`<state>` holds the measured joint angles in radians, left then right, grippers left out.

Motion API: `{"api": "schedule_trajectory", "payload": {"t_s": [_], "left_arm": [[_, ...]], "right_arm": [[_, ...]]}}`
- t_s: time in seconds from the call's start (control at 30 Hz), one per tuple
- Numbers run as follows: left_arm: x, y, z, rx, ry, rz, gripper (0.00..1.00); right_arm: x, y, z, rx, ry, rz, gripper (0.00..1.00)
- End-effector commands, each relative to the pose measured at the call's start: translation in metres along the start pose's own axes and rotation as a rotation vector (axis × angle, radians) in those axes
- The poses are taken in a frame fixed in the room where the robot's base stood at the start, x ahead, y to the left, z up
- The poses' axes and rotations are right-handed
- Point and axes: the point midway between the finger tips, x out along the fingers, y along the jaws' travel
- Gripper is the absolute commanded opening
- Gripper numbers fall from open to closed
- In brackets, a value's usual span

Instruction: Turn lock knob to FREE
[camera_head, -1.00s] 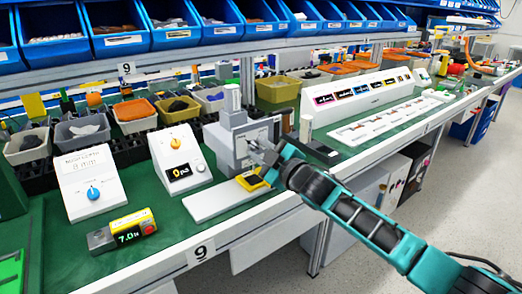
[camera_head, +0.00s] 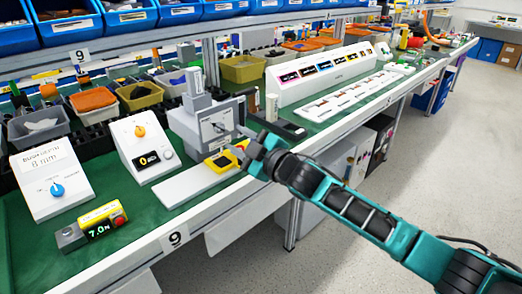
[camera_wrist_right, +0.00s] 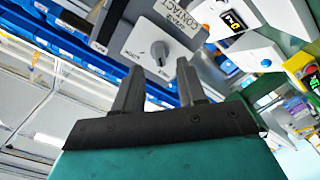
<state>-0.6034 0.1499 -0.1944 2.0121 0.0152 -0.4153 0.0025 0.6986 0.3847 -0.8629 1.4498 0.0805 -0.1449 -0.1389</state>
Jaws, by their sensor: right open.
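A grey box (camera_head: 208,125) with a light front panel stands on the bench left of my right gripper. In the right wrist view its panel (camera_wrist_right: 145,30) carries lettering, of which "CONTACT" is readable. A small grey knob (camera_wrist_right: 160,51) sits on this panel, apparently the lock knob; I cannot read its setting. My right gripper (camera_head: 250,150) is in front of the box. In the wrist view its fingers (camera_wrist_right: 160,75) are open, with the knob seen beyond the gap between them and nothing held. My left gripper is not in view.
A yellow device (camera_head: 220,161) lies at the box's foot. A white panel with a blue knob (camera_head: 57,189), a panel with an orange knob (camera_head: 140,131) and a yellow-grey meter (camera_head: 100,226) stand left. A black object (camera_head: 283,128) lies right of the box.

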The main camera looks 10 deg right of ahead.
Motion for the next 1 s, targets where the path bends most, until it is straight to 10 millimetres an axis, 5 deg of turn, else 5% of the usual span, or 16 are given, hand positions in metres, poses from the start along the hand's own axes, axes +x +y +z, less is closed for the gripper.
{"api": "schedule_trajectory", "payload": {"t_s": [0.4,1.0], "left_arm": [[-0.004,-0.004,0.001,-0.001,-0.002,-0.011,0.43],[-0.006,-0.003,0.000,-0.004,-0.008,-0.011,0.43]], "right_arm": [[-0.069,0.000,0.001,0.000,-0.002,0.000,0.40],[-0.083,-0.013,0.003,0.052,-0.018,-0.003,0.40]]}}
